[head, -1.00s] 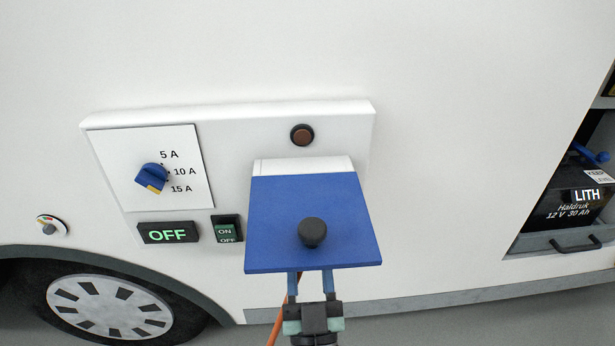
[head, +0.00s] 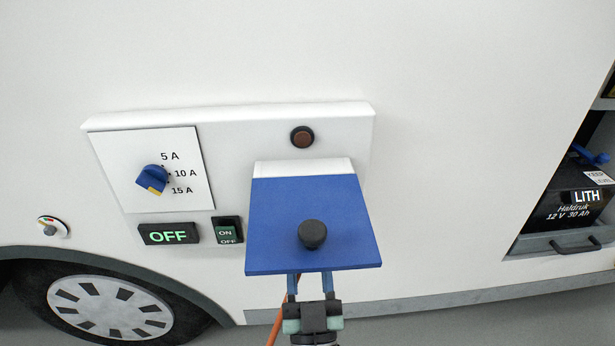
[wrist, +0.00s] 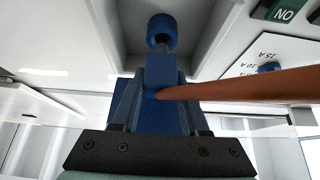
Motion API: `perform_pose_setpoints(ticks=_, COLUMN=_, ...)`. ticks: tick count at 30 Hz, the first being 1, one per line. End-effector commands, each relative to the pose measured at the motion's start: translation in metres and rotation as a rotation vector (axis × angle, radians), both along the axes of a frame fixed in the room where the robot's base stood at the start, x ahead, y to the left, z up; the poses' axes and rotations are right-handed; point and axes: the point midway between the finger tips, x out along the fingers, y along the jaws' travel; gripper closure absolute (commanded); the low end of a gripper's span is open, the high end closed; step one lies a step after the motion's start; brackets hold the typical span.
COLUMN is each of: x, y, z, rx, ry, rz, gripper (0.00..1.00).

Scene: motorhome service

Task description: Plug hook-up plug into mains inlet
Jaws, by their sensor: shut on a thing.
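The blue flap (head: 313,222) with a black knob stands raised on the white panel and hides the mains inlet in the head view. My gripper (head: 309,284) reaches up from below, its fingertips behind the flap's lower edge. In the wrist view my gripper (wrist: 162,98) is shut on the blue hook-up plug (wrist: 163,72), with its orange cable (wrist: 245,85) running off to the right. A round blue part (wrist: 162,31) lies ahead inside the pale recess. I cannot tell whether it is the plug's nose or the inlet, nor whether the two touch.
On the panel are a dial (head: 152,178), a green OFF display (head: 168,233), an ON/OFF switch (head: 228,231) and a round brown button (head: 302,136). A battery (head: 575,195) sits in an open bay at right. The recess walls (wrist: 105,35) stand close around the plug.

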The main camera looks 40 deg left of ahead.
Motion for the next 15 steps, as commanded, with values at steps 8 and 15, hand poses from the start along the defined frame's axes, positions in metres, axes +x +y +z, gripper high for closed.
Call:
perform_pose_setpoints(ticks=8, x=0.006, y=0.006, z=0.000, rx=0.002, ry=0.000, rz=0.000, gripper=1.00)
perform_pose_setpoints(ticks=15, x=0.011, y=0.012, z=0.001, rx=0.002, ry=0.000, rz=0.000, gripper=1.00)
